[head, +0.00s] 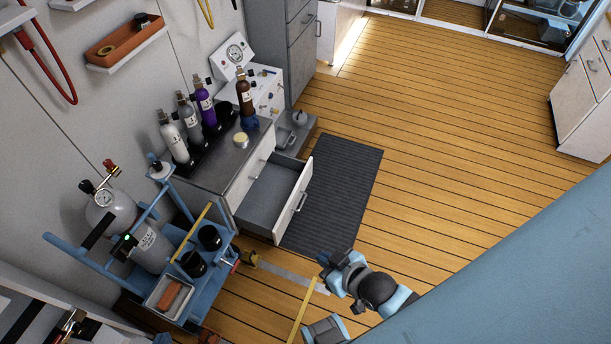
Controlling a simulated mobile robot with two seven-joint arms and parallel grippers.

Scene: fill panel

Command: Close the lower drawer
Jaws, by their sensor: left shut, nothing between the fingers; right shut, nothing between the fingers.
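The grey-topped cabinet (215,157) stands against the wall at centre-left in the head view. One grey drawer (264,197) is pulled well out of its front toward the right, with a pale handle (300,202) on its front panel. The inside I can see looks empty. Light-blue and black parts of my arms (372,288) show below and right of the drawer, apart from it. Another light-blue part of mine (325,330) is at the bottom edge. The fingers are small and partly hidden, and nothing is seen held. No gripper touches the drawer.
A blue cart (205,284) with a grey gas cylinder (150,248) and black cups stands left of the drawer. Several bottles (203,97) stand on the cabinet top. A dark ribbed mat (335,195) lies beside the drawer. The wooden floor (445,130) to the right is clear.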

